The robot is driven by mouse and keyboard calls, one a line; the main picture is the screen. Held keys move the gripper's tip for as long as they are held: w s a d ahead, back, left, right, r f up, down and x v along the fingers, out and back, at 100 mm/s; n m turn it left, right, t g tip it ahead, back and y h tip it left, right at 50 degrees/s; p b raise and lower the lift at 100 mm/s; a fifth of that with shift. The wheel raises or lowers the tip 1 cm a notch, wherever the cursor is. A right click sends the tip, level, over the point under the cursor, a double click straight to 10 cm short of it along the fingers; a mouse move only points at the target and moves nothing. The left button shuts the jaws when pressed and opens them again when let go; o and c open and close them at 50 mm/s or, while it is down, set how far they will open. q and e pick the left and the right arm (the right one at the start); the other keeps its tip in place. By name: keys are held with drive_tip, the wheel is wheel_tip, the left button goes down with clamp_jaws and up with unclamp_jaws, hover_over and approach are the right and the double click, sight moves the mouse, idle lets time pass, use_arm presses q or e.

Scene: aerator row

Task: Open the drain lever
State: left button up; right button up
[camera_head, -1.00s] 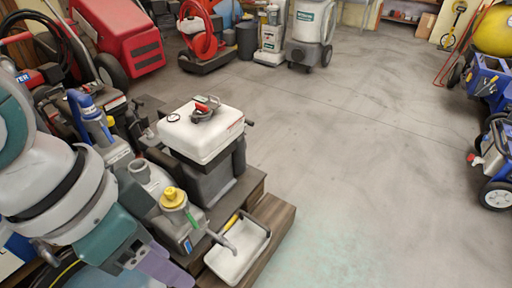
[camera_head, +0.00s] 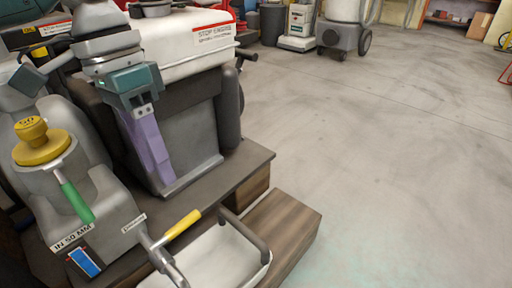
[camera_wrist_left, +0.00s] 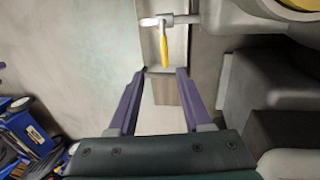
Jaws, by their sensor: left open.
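The drain lever (camera_head: 182,225) has a yellow grip and sits on a metal spout (camera_head: 160,250) at the front of a grey machine body (camera_head: 100,215). It points up and right, across the spout. In the left wrist view the yellow lever (camera_wrist_left: 164,50) lies ahead of the fingertips, near the middle, apart from them. My left gripper (camera_head: 160,178) has purple fingers and hangs above and behind the lever in the head view. In the left wrist view its fingers (camera_wrist_left: 160,73) are spread with nothing between them. My right gripper is out of view.
A white tray (camera_head: 225,255) with a grey handle sits below the spout. A yellow cap (camera_head: 42,147) and a green lever (camera_head: 78,202) are on the machine. A white-topped engine unit (camera_head: 180,45) stands behind. Wooden steps (camera_head: 285,225) border clear concrete floor (camera_head: 390,170) at right.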

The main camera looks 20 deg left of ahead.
sight(182, 221)
use_arm(q)
drive_tip(key=f+b, duration=0.3)
drive_tip(key=d+f+b, duration=0.1)
drive_tip(key=f+b, duration=0.1)
drive_tip(key=f, duration=0.2)
drive_tip(key=f+b, duration=0.3)
drive_tip(key=f, duration=0.1)
drive_tip(key=shift+d+f+b, duration=0.1)
drive_tip(key=shift+d+b, duration=0.1)
drive_tip(key=shift+b, duration=0.1)
drive_tip(key=shift+s, duration=0.1)
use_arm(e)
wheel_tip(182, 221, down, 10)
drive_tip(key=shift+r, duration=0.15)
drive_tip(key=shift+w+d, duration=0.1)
use_arm(q)
clamp_jaws()
